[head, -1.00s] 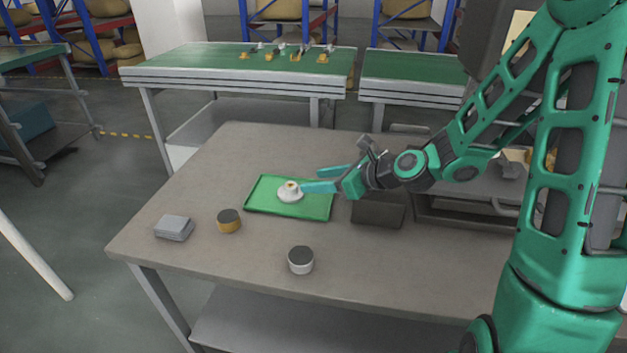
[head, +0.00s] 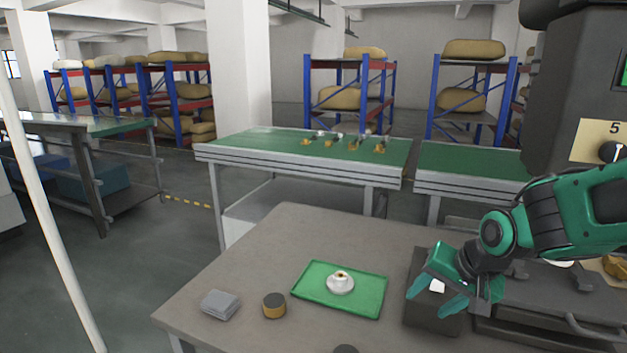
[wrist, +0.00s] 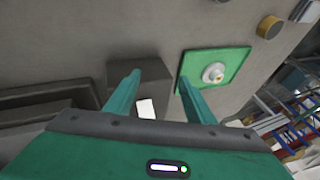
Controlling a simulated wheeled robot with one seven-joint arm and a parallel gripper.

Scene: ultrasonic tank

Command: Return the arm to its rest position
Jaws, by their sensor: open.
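My gripper (head: 430,299) is open, with its fingers spread and nothing between them. In the head view it hangs over the dark box (head: 421,318) beside the green tray, to the right of the tray. In the wrist view both fingers of my gripper (wrist: 158,88) show, apart and empty, above the table. The tray (wrist: 240,58) and the white item (wrist: 214,73) also show in the wrist view, right of the fingers.
The grey table (head: 240,270) also holds a grey box (head: 220,305) and an orange jar with a dark lid (head: 274,306). Dark equipment (head: 540,335) stands at the right under my arm. Green-topped benches (head: 290,143) stand behind. The table's left part is mostly clear.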

